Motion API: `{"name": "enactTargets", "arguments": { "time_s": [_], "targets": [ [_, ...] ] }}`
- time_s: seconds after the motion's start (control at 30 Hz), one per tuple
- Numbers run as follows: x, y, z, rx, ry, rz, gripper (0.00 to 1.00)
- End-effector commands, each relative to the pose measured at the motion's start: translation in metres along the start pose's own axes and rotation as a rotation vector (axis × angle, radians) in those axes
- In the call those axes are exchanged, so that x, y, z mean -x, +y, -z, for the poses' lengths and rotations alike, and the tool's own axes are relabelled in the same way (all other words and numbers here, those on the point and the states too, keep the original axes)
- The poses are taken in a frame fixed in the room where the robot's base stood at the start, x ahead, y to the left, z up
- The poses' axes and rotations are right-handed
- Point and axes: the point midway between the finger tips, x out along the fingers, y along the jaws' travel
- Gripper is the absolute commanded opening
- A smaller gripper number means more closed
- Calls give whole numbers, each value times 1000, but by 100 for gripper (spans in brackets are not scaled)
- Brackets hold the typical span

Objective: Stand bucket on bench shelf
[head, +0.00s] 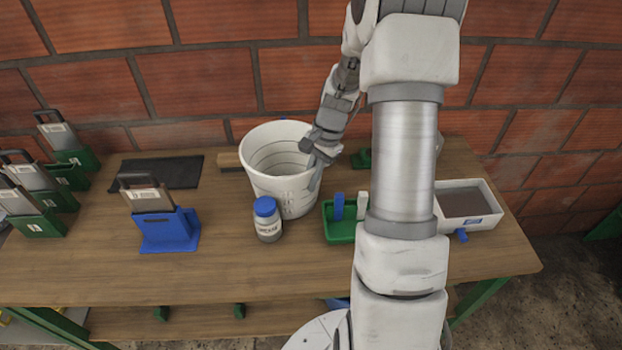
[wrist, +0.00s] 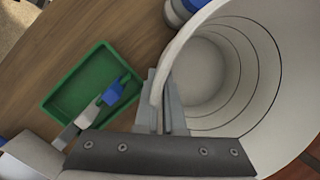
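The bucket (head: 281,192) is white and upright at the middle of the bench top (head: 300,270), towards the back. It looks empty. In the wrist view the bucket (wrist: 250,60) fills the right side, with its ringed inside showing. My gripper (head: 317,168) is at the bucket's right rim. In the wrist view my gripper (wrist: 161,100) has one finger outside and one inside, close against the wall, so it looks shut on the rim. The bench's lower shelf (head: 200,323) shows under the front edge, mostly hidden by the top.
A blue-capped jar (head: 268,222) stands just in front of the bucket. A green tray (head: 338,231) lies to its right. A grey-white bin (head: 466,222) is farther right. A blue holder (head: 168,230), a dark mat (head: 157,172) and green holders (head: 40,223) are left. The brick wall rises behind.

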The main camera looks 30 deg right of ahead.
Motion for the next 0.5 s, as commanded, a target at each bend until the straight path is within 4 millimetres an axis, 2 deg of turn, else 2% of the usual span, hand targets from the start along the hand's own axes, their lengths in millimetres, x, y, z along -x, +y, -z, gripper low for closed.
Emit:
{"name": "enactTargets", "arguments": {
  "time_s": [0.03, 0.13, 0.5],
  "targets": [
    [0, 0, 0, 0, 0, 0, 16],
    [0, 0, 0, 0, 0, 0, 33],
    [6, -1, -2, 0, 0, 0, 33]
  ]
}}
